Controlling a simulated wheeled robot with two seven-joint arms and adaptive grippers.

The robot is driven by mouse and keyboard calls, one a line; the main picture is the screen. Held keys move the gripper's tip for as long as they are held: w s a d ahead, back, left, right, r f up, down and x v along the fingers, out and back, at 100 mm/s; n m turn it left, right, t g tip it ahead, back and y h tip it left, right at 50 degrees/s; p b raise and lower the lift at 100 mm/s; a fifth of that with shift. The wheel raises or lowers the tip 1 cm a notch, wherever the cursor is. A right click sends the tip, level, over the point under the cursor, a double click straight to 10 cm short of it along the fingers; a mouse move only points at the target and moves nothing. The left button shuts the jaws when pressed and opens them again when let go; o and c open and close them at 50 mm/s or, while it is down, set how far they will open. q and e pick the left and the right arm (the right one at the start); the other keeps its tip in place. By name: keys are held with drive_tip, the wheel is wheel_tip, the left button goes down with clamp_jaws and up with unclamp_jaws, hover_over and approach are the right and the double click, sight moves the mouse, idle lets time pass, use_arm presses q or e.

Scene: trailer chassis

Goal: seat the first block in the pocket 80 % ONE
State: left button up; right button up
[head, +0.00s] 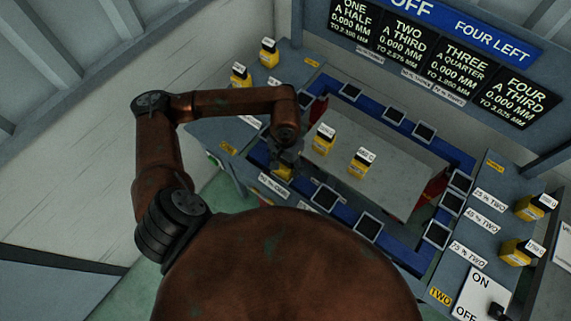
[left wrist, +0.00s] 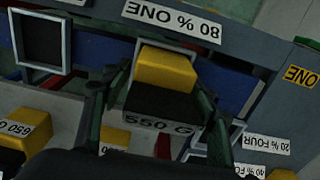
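A yellow and black block labelled 550 G (left wrist: 164,75) is between the two fingers of my left gripper (left wrist: 163,68), which appear to press on its sides. In the head view the left gripper (head: 284,160) points down at the yellow block (head: 282,173) on the near left edge of the chassis. The block is over the pocket beside the label 80 % ONE (left wrist: 171,20). Part of the pale pocket rim (left wrist: 168,42) shows behind it. How deep the block sits is hidden. My right gripper is not in view.
An empty pocket (left wrist: 42,40) lies left of the block in the wrist view. Two yellow blocks (head: 324,138) (head: 360,163) stand on the grey central deck (head: 385,190). More blocks stand on the left bench and right bench (head: 468,240). A sign board (head: 440,50) hangs behind.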

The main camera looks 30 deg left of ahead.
use_arm(q)
drive_tip(key=shift+o, duration=0.8)
wheel_tip(320, 180, up, 12)
idle(0.5)
